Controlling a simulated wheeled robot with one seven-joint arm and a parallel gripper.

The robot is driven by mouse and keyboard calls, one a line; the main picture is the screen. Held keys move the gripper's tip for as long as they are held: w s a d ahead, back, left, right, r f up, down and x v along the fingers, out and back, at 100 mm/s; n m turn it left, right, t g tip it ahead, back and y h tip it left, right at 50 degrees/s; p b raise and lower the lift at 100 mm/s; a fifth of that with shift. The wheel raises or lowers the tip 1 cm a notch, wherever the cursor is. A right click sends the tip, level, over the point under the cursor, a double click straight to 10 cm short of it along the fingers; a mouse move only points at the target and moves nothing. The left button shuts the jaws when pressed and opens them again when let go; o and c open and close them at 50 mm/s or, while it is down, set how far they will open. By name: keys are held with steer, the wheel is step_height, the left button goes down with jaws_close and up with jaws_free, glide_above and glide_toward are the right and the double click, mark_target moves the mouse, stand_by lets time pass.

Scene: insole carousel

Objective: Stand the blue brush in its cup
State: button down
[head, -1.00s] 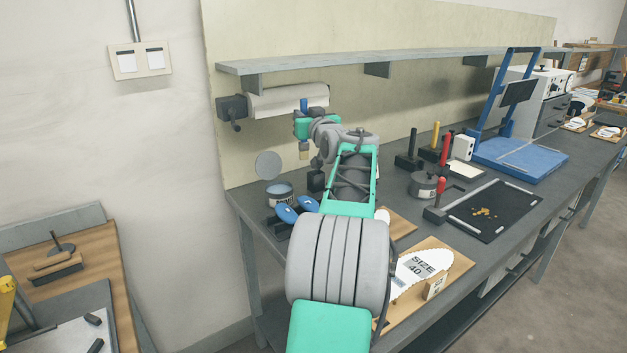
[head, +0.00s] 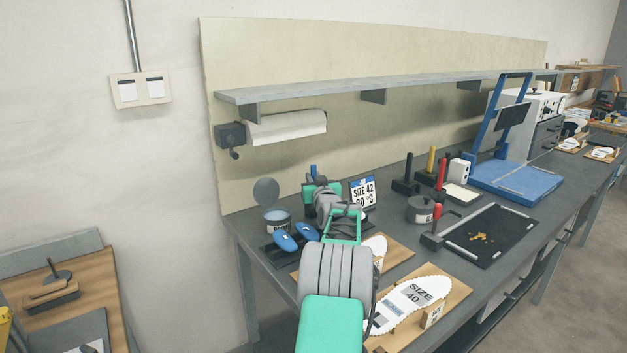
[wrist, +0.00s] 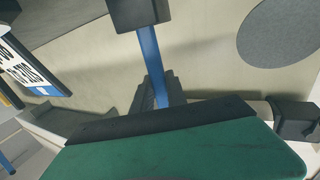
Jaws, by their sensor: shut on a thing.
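The blue brush shows as a small blue tip (head: 313,169) above my gripper (head: 316,190) in the head view. In the wrist view, which is upside down, its blue handle (wrist: 150,58) runs from my dark finger to a dark grey block (wrist: 139,12). This block looks like the brush's cup, and the brush's lower end is out of sight at it. I cannot tell how deep the brush sits or whether it touches the bottom. My gripper is shut on the handle. In the head view my arm hides the cup.
A size sign (head: 362,192) stands close on the right. Yellow- and red-handled tools (head: 430,160) stand farther right. A shelf (head: 370,84) runs above.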

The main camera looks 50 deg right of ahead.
steer(key=shift+f+b, duration=0.1)
steer(key=shift+b, duration=0.2)
steer(key=c, duration=1.3)
jaws_free()
steer(key=shift+c, duration=0.2)
